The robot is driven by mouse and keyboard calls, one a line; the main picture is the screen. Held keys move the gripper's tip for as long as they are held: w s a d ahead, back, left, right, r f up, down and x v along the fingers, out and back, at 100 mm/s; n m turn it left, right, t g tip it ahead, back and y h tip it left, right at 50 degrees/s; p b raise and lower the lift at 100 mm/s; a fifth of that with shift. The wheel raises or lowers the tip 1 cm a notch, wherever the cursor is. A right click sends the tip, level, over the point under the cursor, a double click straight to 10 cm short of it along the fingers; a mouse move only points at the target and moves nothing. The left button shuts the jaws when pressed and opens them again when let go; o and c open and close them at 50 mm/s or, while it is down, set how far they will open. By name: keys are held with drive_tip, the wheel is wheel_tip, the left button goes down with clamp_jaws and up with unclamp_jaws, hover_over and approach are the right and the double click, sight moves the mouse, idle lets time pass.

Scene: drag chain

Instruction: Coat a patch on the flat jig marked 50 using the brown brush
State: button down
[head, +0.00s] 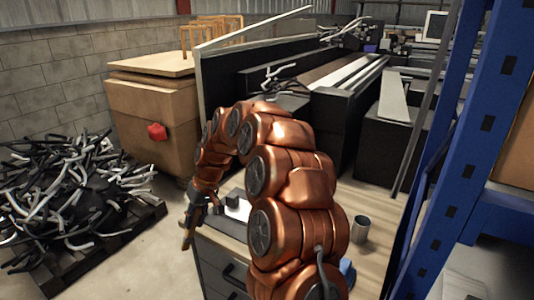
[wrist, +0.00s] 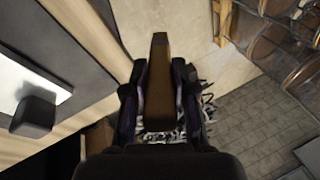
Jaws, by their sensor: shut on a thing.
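My gripper (head: 197,208) is at the left end of my copper-coloured arm, beside the left edge of the workbench. It is shut on the brown brush (wrist: 158,112), which shows between the dark fingers in the wrist view and hangs down from the gripper in the head view (head: 187,239). A flat white plate (wrist: 22,78) lies on the bench left of the gripper in the wrist view, with a dark block (wrist: 34,114) on it. White pieces (head: 236,206) also show there in the head view, partly hidden by my arm. No 50 mark is readable.
The wooden workbench (head: 376,198) has grey drawers (head: 215,268) below. A grey cup (head: 360,229) stands on it, right of my arm. A blue rack (head: 482,110) rises at the right. A cable heap (head: 75,190) lies on a pallet at the left. Floor between is clear.

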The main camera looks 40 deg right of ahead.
drive_tip(key=s+d+r+t+h+b, duration=0.1)
drive_tip(key=d+r+t, duration=0.1)
drive_tip(key=d+r, duration=0.45)
drive_tip(key=s+d+r+m+t+b, duration=0.15)
drive_tip(key=d+r, duration=0.25)
drive_tip(key=d, duration=0.6)
drive_tip(key=s+d+r+t+h+b, duration=0.1)
drive_tip(key=s+d+r, duration=0.1)
drive_tip(key=d+r, duration=0.45)
wheel_tip(320, 180, down, 6)
drive_tip(key=d+b, duration=0.1)
drive_tip(key=shift+d+f, duration=0.15)
drive_tip(key=shift+f, duration=0.1)
drive_tip(key=shift+w, duration=0.15)
